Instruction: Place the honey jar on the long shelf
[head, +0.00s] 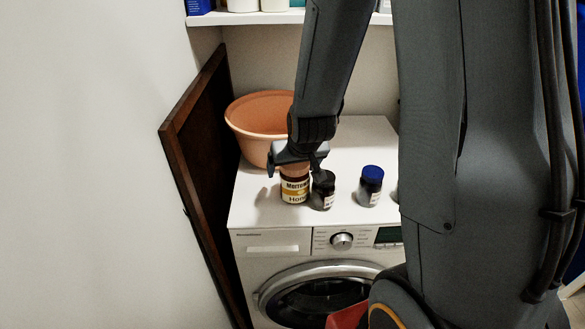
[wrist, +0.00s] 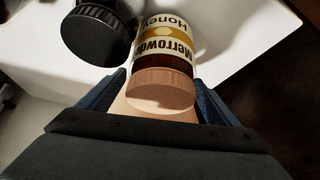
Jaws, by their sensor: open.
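The honey jar (head: 295,188) stands upright on top of the white washing machine, with a cream label and brown contents. In the wrist view the honey jar (wrist: 168,50) shows its label upside down and a tan lid. A long white shelf (head: 250,18) runs along the wall above the machine.
A dark-lidded jar (head: 323,190) stands close to the right of the honey jar, also large in the wrist view (wrist: 98,32). A blue-lidded jar (head: 370,186) stands farther right. An orange basin (head: 252,120) is behind. A dark wooden board (head: 195,140) leans at the left.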

